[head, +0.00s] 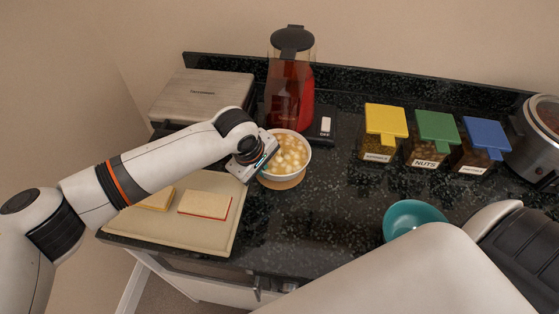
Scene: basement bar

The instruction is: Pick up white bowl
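The white bowl (305,167) stands on a round tan coaster (284,183) on the dark counter and holds pale, chunky food. My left gripper (260,163) is at the bowl's left side, its body right against or just over the rim. Its fingers are hidden, so I cannot tell whether they are open or touching the bowl. My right arm crosses the lower right of the view; its gripper is not in view.
A cutting board (230,223) with sandwich pieces (204,204) lies front left. A blender-like pitcher (290,85) stands behind the bowl, with a grill (200,93) behind left. Yellow- (386,118), green- (437,126) and blue-lidded jars (485,133) and a teal bowl (412,214) are right.

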